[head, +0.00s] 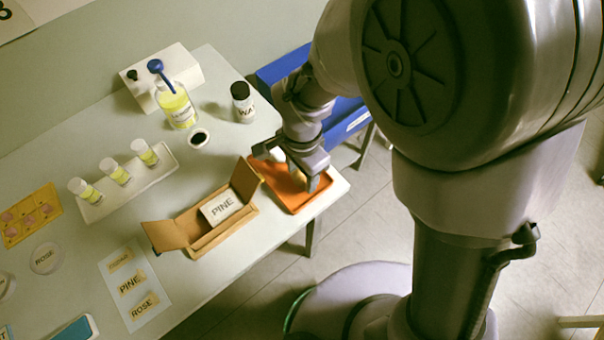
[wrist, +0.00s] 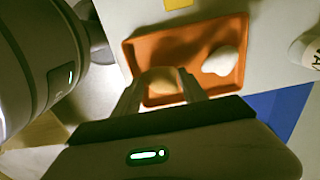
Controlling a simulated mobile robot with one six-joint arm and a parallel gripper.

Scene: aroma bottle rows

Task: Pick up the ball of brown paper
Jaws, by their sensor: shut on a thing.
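The ball of brown paper (wrist: 160,80) shows in the wrist view between my fingertips, tan and rounded, at the near end of the orange tray (wrist: 175,46). My gripper (wrist: 162,84) is shut on it. Whether the ball still touches the tray floor I cannot tell. In the head view my gripper (head: 302,178) reaches down into the orange tray (head: 296,201) at the table's right corner, and the brown ball is hidden behind it. A white crumpled ball (wrist: 221,60) lies in the tray, right of my fingers in the wrist view.
An open cardboard box (head: 208,238) with a PINE package (head: 221,206) stands left of the tray. A black-capped bottle (head: 242,103), a yellow flask (head: 176,106) and a rack of vials (head: 130,185) stand farther off. A blue bin (head: 345,118) is beyond the table edge.

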